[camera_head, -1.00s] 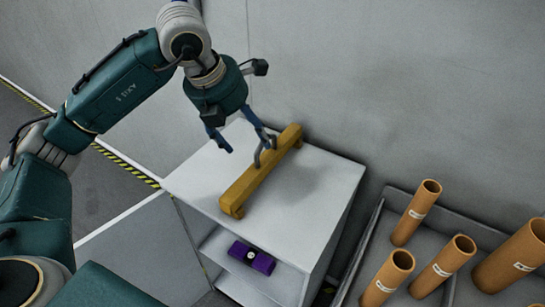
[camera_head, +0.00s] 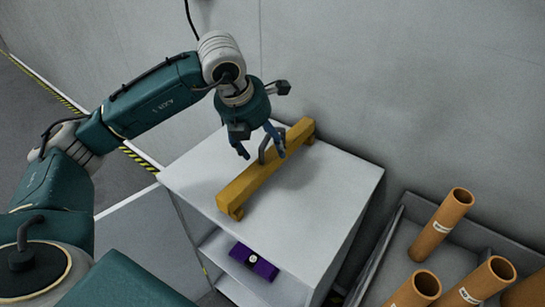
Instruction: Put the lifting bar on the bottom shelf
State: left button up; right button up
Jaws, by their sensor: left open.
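The lifting bar is a long yellow bar (camera_head: 258,180) with a grey handle (camera_head: 263,147) standing up from its middle. It lies diagonally across the white top of a small shelf unit (camera_head: 325,195). My left gripper (camera_head: 261,149) points down over the bar with its blue fingers apart. In the picture the handle shows between the fingers; I cannot tell whether they touch it. Below the top, the shelf unit's front is open, with a shelf (camera_head: 222,243) and a lower, bottom shelf (camera_head: 235,290) partly in view. My right gripper is out of view.
A purple object (camera_head: 253,261) with a round white spot sits on the shelf under the top. A grey tray (camera_head: 397,235) at right holds several orange-brown tubes (camera_head: 440,225). A grey wall stands close behind the unit. The top around the bar is clear.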

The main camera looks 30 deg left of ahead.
aim_at(270, 150)
pick_arm(q)
jog(key=p+x, duration=0.2)
jog(key=x, duration=0.2)
jog(key=shift+w+d+f, duration=0.1)
jog(key=shift+w, duration=0.1)
jog(key=shift+w+f, duration=0.2)
jog(key=shift+f, duration=0.4)
grip_shut()
jog(key=shift+w+r, duration=0.2)
jog(key=shift+w, duration=0.05)
